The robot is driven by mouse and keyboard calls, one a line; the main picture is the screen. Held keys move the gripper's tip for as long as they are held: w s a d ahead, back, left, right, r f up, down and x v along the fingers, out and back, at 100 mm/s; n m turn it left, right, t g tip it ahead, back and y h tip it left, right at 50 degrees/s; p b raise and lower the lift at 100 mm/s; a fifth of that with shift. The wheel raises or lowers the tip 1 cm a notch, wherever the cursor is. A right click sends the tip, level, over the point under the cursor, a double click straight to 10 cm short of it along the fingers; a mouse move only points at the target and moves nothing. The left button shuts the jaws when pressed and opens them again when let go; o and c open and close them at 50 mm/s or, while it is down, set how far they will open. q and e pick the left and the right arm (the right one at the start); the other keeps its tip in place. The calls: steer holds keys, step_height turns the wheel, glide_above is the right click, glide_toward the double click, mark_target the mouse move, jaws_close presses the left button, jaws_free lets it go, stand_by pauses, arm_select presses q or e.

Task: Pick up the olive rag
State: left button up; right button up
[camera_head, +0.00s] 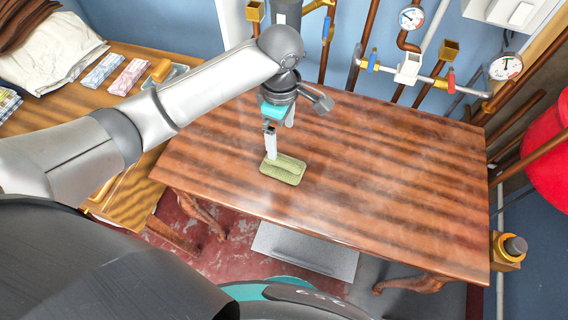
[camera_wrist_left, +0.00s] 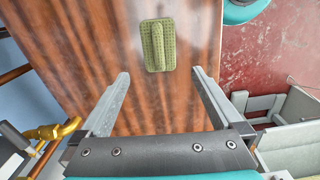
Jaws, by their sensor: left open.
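The olive rag (camera_head: 284,170) lies on the wooden table near its front left edge. It is a small folded rectangle with a raised ridge along its middle. It also shows in the left wrist view (camera_wrist_left: 157,46), lying ahead of the fingertips and between their lines. My left gripper (camera_head: 270,150) hangs above the table, close to the rag's left end in the head view. In the left wrist view the left gripper (camera_wrist_left: 160,76) is open, with nothing between its fingers. Whether a finger touches the rag I cannot tell. My right gripper is not in view.
The wooden table (camera_head: 400,170) is otherwise bare, with free room to the right. A side table (camera_head: 137,58) at left holds folded cloths (camera_head: 50,55) and small packets (camera_head: 128,76). Pipes with valves and gauges (camera_head: 411,17) line the wall behind. A red round object (camera_head: 548,155) stands at far right.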

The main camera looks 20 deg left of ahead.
mark_target(283, 161)
arm_select(q)
step_height(283, 161, down, 8)
steer(key=shift+r+b, duration=0.1)
steer(key=shift+b, duration=1.05)
step_height(283, 161, down, 5)
steer(key=shift+d+r+b, duration=0.1)
steer(key=shift+d+b, duration=0.05)
steer(key=shift+b, duration=1)
steer(key=c, duration=1.1)
